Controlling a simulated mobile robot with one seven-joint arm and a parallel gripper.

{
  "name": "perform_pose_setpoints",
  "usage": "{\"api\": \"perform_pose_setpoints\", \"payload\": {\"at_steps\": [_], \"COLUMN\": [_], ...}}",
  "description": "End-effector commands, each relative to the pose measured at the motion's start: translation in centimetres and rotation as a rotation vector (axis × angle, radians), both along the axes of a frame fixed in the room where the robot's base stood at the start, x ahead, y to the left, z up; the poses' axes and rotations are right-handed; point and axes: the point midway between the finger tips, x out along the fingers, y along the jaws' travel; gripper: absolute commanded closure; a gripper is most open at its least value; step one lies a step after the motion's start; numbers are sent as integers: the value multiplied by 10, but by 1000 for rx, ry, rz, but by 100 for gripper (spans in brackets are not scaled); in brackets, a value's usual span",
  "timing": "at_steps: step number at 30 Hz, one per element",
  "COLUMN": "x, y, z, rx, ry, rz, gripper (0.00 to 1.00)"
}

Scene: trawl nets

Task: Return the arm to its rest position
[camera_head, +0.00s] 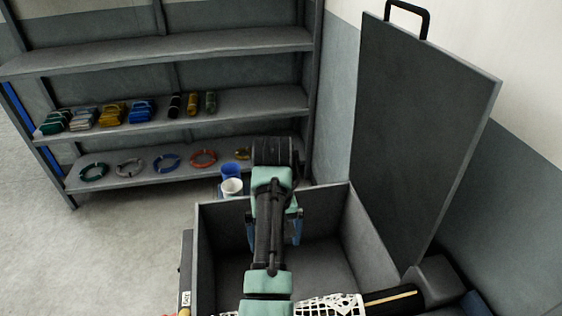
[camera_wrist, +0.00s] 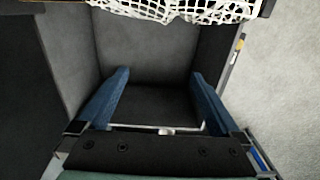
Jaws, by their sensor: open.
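My arm reaches out over a large open grey box (camera_head: 220,247) in the head view. My gripper (camera_wrist: 159,90) is open and empty in the wrist view, with its two blue fingers wide apart. The bare inside of the box (camera_wrist: 145,60) shows between and beyond the fingers. In the head view my arm hides most of the gripper (camera_head: 275,232), with blue finger parts showing on both sides. I cannot tell how far the fingertips are from the box floor.
The box's tall lid (camera_head: 415,130) stands open at the right. White netting (camera_head: 330,304) lies at the box's near edge. A shelf rack (camera_head: 180,48) behind holds several folded bundles and coiled rings. Blue and white cups (camera_head: 232,187) stand beyond the box. Floor (camera_head: 120,255) is clear at left.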

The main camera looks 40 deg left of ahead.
Motion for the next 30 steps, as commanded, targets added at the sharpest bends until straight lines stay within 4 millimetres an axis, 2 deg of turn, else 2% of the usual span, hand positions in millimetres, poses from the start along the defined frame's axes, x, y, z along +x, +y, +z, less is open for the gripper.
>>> {"api": "perform_pose_setpoints", "payload": {"at_steps": [9,11,14,17,19,22,24,26,30], "x": [1,7,33,75,105,135,146,149,136], "y": [0,0,0,-6,-18,-44,-68,-90,-147], "z": [4,8,27,70,113,179,227,267,358], "rx": [2,23,110,261,376,521,608,676,813], "ry": [-2,-28,-139,-341,-512,-744,-903,-1033,-1338], "rz": [-1,-11,-55,-134,-197,-276,-326,-360,-425], "gripper": [0,0,0,0,0,0,0,0,0]}}
